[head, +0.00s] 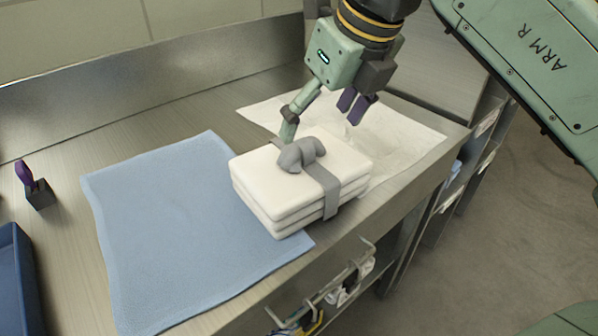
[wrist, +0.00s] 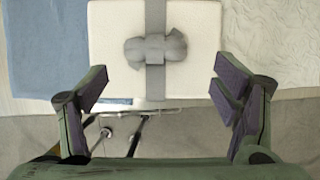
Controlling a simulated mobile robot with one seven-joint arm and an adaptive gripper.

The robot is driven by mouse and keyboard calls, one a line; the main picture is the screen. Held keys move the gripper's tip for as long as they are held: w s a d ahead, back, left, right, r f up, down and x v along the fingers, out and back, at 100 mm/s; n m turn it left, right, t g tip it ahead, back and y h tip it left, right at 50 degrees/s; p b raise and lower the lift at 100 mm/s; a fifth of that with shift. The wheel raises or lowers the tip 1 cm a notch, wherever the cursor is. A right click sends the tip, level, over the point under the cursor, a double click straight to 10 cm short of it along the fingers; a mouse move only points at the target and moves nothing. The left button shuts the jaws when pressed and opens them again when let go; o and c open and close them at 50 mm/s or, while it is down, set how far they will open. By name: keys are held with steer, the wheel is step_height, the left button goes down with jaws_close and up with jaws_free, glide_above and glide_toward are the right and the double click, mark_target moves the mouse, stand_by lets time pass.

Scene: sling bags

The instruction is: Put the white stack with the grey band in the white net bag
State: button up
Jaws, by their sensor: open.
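The white stack (head: 265,185) of folded layers, with a grey band (head: 328,190) and a grey knot on top, lies on the counter across the edges of a blue cloth and a white cloth. My gripper (head: 318,115) is open and empty, above and behind the stack in the head view. In the wrist view the stack (wrist: 110,55) is ahead of the open fingers (wrist: 158,88), with the grey knot (wrist: 155,50) centred between them. A wire holder (head: 345,270) with white material hangs at the counter's front. I cannot tell clearly whether that is the white net bag.
The blue cloth (head: 160,230) and white cloth (head: 405,130) cover much of the steel counter. A purple-topped black block (head: 38,190) and a blue bin (head: 15,280) stand at the left. A raised wall (head: 150,85) runs along the back. Grey floor (head: 480,240) is open at the right.

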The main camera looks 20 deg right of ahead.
mark_target(305, 142)
steer(key=shift+a+p+x, duration=0.15)
steer(key=shift+p+x, duration=0.15)
steer(key=shift+x, duration=1.2)
steer(key=shift+a+p+x, duration=0.2)
steer(key=shift+p+x, duration=0.05)
steer(key=shift+x, duration=1.25)
steer(key=shift+w+r, duration=0.15)
steer(key=shift+w, duration=0.05)
steer(key=shift+c, duration=0.4)
jaws_close()
